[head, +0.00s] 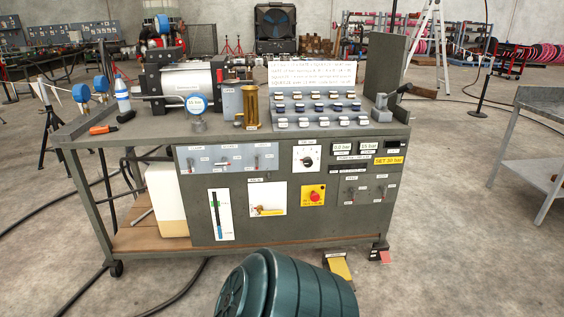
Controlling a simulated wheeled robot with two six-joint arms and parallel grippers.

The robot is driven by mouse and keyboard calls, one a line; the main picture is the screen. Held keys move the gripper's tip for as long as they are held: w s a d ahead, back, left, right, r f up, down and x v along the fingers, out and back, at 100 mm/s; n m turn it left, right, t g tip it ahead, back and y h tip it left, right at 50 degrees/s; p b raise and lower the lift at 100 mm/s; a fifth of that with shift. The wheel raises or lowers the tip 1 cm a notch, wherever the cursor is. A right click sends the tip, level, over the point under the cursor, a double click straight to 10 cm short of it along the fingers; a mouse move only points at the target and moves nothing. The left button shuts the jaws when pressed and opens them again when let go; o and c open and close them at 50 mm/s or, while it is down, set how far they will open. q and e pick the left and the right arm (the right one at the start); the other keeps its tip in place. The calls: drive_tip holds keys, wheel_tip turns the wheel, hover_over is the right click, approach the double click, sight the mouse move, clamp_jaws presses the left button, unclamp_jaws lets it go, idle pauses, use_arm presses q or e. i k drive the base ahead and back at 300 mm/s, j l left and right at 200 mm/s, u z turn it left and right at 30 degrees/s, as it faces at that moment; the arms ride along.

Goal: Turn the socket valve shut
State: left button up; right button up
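A test bench (150,240) stands ahead of me with a grey front panel. Low on the panel, a white plate (275,189) carries a small valve-like fitting with a yellow lever (268,212) lying roughly level. The label above it is too small to read, so I cannot tell if this is the socket valve. Small levers (223,163) show on a light strip at upper left, and more small handles (350,194) at the right. Neither of my grippers is in view.
A dark green ribbed cylinder (310,285) stands in the foreground, before the bench's lower middle. A yellow pedal (338,266) is on the floor behind it. A red button on a yellow plate (313,195) is right of the lever. A grey table (538,140) stands at the right.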

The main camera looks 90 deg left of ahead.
sight(223, 163)
drive_tip(key=u, duration=3.2)
